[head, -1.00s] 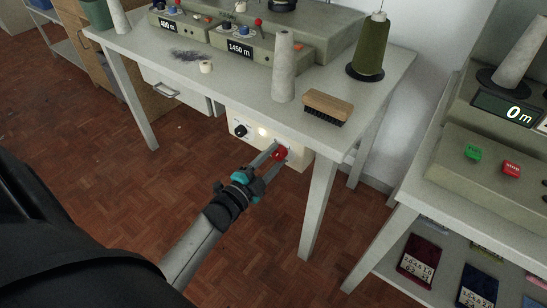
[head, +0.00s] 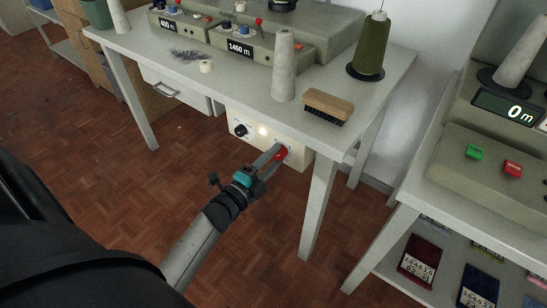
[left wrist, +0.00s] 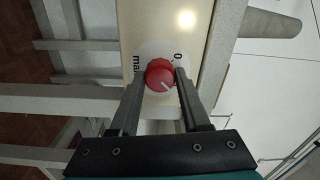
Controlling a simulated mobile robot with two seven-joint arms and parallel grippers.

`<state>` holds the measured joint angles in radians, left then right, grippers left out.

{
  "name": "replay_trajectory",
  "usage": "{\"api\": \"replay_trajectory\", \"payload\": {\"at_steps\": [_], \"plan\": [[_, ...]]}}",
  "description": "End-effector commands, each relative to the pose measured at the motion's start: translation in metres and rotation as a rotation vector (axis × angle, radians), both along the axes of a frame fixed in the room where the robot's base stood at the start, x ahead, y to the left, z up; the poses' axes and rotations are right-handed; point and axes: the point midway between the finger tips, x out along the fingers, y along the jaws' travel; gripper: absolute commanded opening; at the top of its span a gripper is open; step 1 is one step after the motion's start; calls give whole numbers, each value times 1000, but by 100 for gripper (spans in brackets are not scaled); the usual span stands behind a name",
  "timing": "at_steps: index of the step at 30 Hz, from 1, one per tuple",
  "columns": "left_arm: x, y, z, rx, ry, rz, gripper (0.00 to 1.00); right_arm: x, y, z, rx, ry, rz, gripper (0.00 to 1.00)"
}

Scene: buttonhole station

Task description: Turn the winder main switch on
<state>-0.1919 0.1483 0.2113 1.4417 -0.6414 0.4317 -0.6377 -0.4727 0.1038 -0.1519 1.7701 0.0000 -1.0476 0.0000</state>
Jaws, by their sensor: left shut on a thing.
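The main switch is a red round knob (head: 281,153) on the cream panel (head: 297,157) under the front of the winder table. In the left wrist view the knob (left wrist: 160,74) sits on a white disc, with "0" at its upper right and "main" to its left. A pale mark on the knob points to the lower right, away from the "0". My left gripper (left wrist: 160,80) is shut on the knob, one finger on each side; it also shows in the head view (head: 274,156). My right gripper is not in view.
The panel also has a lit lamp (head: 262,131) and a black knob (head: 240,130). A table leg (head: 318,210) stands just right of the panel. The table (head: 240,92) carries cones, a brush (head: 327,106) and winder units. Another table (head: 480,215) is at right.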

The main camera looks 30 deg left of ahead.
Motion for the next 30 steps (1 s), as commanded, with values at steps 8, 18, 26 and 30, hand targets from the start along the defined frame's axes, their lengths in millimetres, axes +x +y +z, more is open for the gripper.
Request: {"api": "replay_trajectory", "payload": {"at_steps": [8,18,26,30], "plan": [[0,0,-1,3,2,0,55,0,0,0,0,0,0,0],[0,0,0,1,1,0,77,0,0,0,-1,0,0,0],[-12,1,0,-1,3,1,77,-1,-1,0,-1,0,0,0],[-35,3,0,0,4,0,77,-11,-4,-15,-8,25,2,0]]}}
